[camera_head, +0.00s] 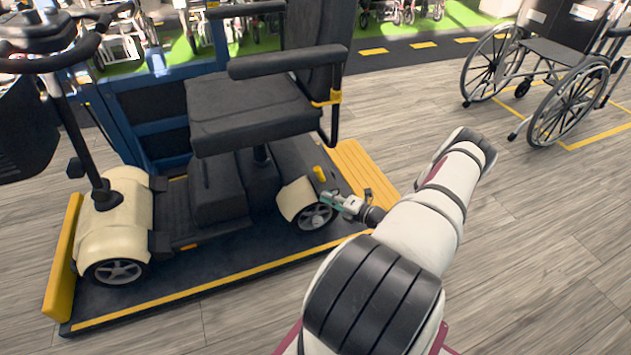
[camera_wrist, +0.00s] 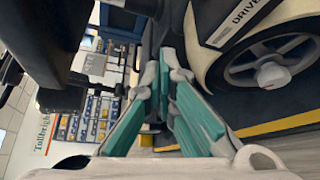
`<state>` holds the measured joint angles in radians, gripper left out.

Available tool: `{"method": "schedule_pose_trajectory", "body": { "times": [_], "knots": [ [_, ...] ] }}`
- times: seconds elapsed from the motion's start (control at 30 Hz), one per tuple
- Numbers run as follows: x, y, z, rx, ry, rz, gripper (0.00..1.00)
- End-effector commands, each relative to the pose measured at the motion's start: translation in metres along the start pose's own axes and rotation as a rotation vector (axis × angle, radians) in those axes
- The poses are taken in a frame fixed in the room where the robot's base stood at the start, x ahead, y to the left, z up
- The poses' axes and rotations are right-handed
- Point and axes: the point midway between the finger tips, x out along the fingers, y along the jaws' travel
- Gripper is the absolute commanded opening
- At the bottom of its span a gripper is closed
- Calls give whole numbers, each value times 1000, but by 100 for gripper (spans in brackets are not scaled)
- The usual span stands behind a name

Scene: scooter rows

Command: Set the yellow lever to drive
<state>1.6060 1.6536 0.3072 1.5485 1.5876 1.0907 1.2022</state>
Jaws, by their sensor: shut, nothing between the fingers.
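The yellow lever (camera_head: 319,172) stands up from the dark rear body of the mobility scooter, just above the cream rear fender (camera_head: 297,198), in the head view. I cannot make it out in the wrist view. My gripper (camera_head: 327,197) is by the rear wheel, a little below and right of the lever, and appears apart from it. In the wrist view my gripper (camera_wrist: 168,62) has its teal-padded fingers converging at the tips, shut and empty.
The scooter stands on a dark platform with a yellow edge and a yellow ramp (camera_head: 362,172). Its black seat (camera_head: 250,105) overhangs the rear body, left of my gripper. A wheelchair (camera_head: 560,60) stands at the upper right. The wooden floor between is clear.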

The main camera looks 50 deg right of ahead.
Motion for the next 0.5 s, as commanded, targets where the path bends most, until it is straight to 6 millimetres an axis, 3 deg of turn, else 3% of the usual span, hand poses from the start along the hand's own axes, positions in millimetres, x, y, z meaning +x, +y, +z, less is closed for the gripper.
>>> {"method": "schedule_pose_trajectory", "body": {
  "times": [0.23,0.5],
  "knots": [
    [18,-1,-2,-3,4,2,0],
    [70,-2,-2,-4,5,2,0]
  ]
}}
